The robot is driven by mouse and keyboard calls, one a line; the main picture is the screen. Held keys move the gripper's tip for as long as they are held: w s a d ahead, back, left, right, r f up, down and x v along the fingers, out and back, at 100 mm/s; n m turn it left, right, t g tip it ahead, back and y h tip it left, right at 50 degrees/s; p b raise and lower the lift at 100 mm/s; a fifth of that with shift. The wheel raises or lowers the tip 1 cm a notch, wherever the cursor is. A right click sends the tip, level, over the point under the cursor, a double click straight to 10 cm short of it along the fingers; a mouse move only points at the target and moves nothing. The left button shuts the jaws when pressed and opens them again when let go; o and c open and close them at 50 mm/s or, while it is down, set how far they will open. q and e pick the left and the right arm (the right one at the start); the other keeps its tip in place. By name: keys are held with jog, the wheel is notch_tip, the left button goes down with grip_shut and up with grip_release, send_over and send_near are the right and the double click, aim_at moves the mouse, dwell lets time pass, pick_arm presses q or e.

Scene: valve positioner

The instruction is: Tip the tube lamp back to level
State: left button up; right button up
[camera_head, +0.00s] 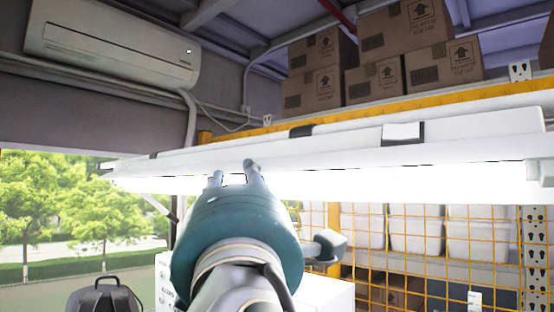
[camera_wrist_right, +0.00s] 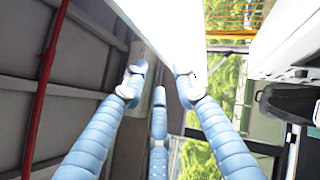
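The tube lamp (camera_head: 400,155) is a long white fixture with a brightly glowing underside, running across the middle of the head view. Its left end looks narrower; I cannot tell its tilt surely from this angle. My right gripper (camera_head: 232,178), teal with blue fingers, reaches up to the left part of the lamp. In the right wrist view the lamp (camera_wrist_right: 168,35) is a glaring white band coming down between the spread fingertips of the gripper (camera_wrist_right: 160,85). The fingers are apart; whether they touch the lamp is unclear. My left gripper is not in view.
Cardboard boxes (camera_head: 400,55) sit on a yellow-edged shelf above the lamp. An air conditioner (camera_head: 110,42) hangs at upper left. A yellow mesh (camera_head: 400,250) with white bins behind it stands below right. A dark backpack-like object (camera_head: 104,298) is at lower left.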

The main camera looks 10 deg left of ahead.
aim_at(238, 170)
jog(key=p+x, duration=0.2)
jog(key=x, duration=0.4)
jog(key=shift+w+d+f, duration=0.1)
jog(key=shift+d+f, duration=0.05)
jog(key=shift+p+x, duration=0.75)
jog(key=shift+x, duration=0.25)
jog(key=shift+f, duration=0.1)
jog(key=shift+c, duration=0.9)
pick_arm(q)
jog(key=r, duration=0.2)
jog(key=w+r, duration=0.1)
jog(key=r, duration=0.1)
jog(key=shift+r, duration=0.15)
pick_arm(e)
grip_shut()
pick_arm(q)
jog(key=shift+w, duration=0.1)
